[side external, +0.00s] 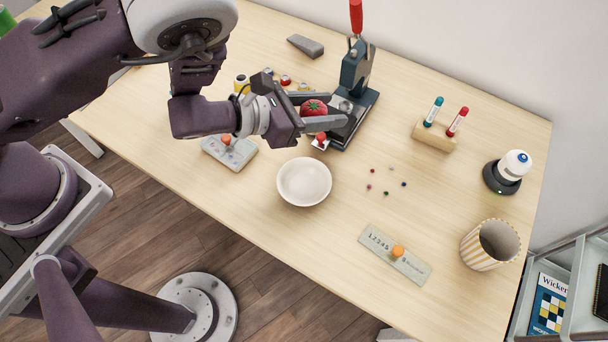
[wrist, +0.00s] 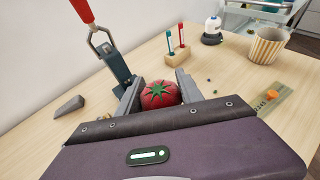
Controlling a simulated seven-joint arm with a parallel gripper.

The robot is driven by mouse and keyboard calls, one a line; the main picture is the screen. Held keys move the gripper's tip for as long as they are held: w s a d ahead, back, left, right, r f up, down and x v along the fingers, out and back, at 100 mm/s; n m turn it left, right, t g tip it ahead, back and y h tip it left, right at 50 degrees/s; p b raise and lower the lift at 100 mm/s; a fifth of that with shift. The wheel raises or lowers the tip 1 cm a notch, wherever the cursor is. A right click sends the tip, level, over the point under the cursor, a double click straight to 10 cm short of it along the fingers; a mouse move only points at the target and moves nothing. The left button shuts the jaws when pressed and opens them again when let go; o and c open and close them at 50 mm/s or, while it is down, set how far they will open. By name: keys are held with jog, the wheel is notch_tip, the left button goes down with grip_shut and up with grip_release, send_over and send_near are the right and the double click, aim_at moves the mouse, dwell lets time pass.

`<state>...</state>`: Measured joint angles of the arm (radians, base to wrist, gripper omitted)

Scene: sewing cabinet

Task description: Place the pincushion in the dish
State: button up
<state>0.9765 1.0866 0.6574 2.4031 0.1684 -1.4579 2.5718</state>
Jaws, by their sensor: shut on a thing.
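The pincushion (side external: 313,108) is red with a green star-shaped top, like a tomato. It also shows in the wrist view (wrist: 159,94), between the two fingers. My gripper (side external: 318,110) is shut on it, and the fingers lie along its two sides. The dish (side external: 304,182) is a round, empty, cream-white bowl on the table, nearer the front edge than my gripper. The pincushion is behind the dish in the side view, not over it. How high it is held is hard to tell. The dish does not show in the wrist view.
A dark press with a red handle (side external: 356,80) stands close behind my gripper. A grey plate with an orange knob (side external: 229,152) lies left of the dish. Small beads (side external: 386,193), a ruler (side external: 394,256), a marker block (side external: 434,134) and a striped cup (side external: 489,245) are to the right.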

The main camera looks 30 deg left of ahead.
jog(key=s+d, duration=0.2)
jog(key=s, duration=0.1)
send_over(322, 167)
jog(key=shift+h, duration=0.3)
notch_tip(322, 167, down, 10)
jog(key=shift+r, duration=0.1)
jog(key=shift+f, duration=0.5)
jog(key=o, duration=1.4)
